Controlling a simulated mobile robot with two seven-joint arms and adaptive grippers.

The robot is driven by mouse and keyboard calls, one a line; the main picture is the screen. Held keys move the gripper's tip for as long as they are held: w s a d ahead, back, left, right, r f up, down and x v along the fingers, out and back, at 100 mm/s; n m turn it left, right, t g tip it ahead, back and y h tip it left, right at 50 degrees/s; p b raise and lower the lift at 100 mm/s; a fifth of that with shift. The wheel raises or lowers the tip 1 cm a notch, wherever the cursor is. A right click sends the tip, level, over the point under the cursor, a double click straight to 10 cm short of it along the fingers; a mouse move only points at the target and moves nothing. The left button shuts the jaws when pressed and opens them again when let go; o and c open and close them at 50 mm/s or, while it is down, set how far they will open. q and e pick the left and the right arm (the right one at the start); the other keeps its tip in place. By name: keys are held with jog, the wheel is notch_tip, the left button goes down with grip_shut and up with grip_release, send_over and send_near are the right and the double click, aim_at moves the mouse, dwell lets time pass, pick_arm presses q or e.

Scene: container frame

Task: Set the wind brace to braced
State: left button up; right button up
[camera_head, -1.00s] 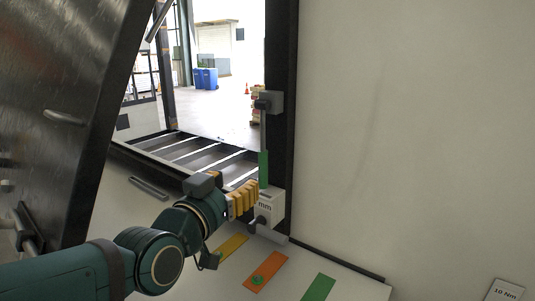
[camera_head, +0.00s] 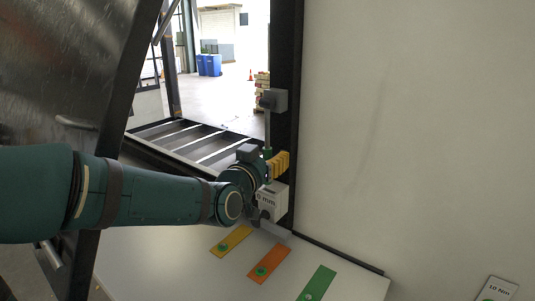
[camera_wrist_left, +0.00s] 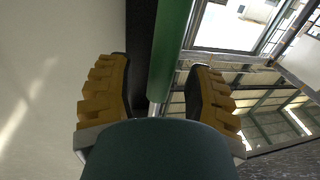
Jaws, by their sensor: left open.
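The wind brace appears to be the upright thin rod (camera_head: 267,128) with a green sleeve, beside the dark post of the container frame. Its upper end meets a grey block (camera_head: 273,100). In the left wrist view the green sleeve (camera_wrist_left: 172,50) runs between the two yellow fingers (camera_wrist_left: 158,92), with a gap on the left; contact on the right is unclear. My right gripper is out of view.
A white surface below holds yellow (camera_head: 231,240), orange (camera_head: 269,263) and green (camera_head: 317,283) strips with green knobs. A dark tilted door panel (camera_head: 70,70) with a handle stands at left. A pale wall (camera_head: 410,130) closes the right side.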

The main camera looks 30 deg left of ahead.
pick_arm(q)
jog(key=shift+w, duration=0.15)
grip_shut()
jog(key=shift+a, duration=0.1)
